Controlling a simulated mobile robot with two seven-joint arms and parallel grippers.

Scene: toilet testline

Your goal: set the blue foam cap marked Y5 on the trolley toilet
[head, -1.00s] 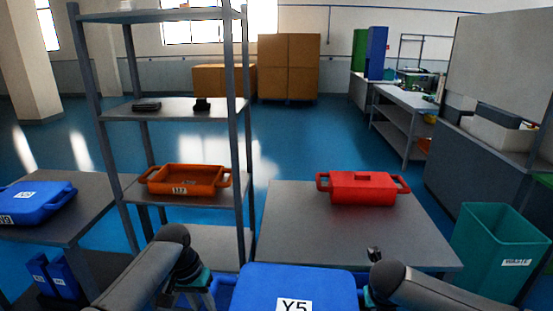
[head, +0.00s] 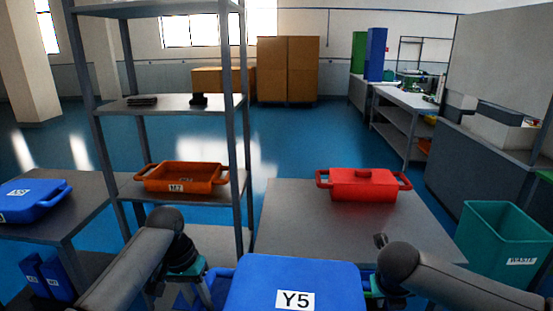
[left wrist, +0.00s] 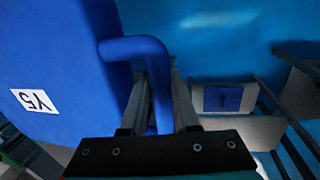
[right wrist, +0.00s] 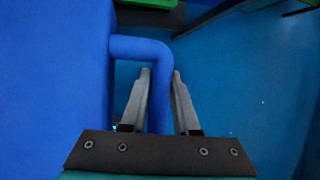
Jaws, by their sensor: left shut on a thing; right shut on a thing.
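The blue foam cap marked Y5 (head: 293,275) is held between my two arms at the bottom middle of the head view. Its near part is cut off by the frame edge. My left gripper (left wrist: 158,90) is shut on the cap's left bar handle, which shows between its fingers in the left wrist view. My right gripper (right wrist: 160,90) is shut on the handle at the other side, seen in the right wrist view. I cannot make out a trolley toilet in any view.
A red lidded container (head: 363,186) stands on a grey table (head: 310,220) ahead. A metal rack holds an orange tray (head: 186,178). Another blue cap (head: 30,203) lies on a table at left. A teal waste bin (head: 505,245) stands at right. Blue floor is open behind.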

